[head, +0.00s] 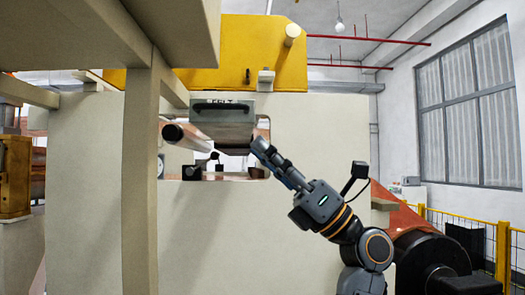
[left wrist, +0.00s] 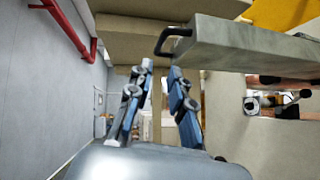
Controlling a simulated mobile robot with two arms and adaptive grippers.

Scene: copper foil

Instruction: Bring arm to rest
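My left gripper (head: 262,148) is raised in front of the cream machine, its fingertips near the lower right edge of a grey cover (head: 225,128) with a dark handle. In the left wrist view, the two fingers of my left gripper (left wrist: 160,67) stand a little apart with nothing between them, so it is open and empty. The grey cover (left wrist: 245,47) and its black handle (left wrist: 173,41) are just beyond and to the right of the fingers there. Whether the fingers touch the cover is unclear in the head view. My right gripper is out of view.
The cream machine front (head: 300,125) has an opening with a protruding roller (head: 185,136). A cream post (head: 140,180) and overhead beam close in the left side. A yellow housing (head: 240,60) sits above. Yellow railing (head: 500,245) and a copper-coloured sheet (head: 395,212) are at right.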

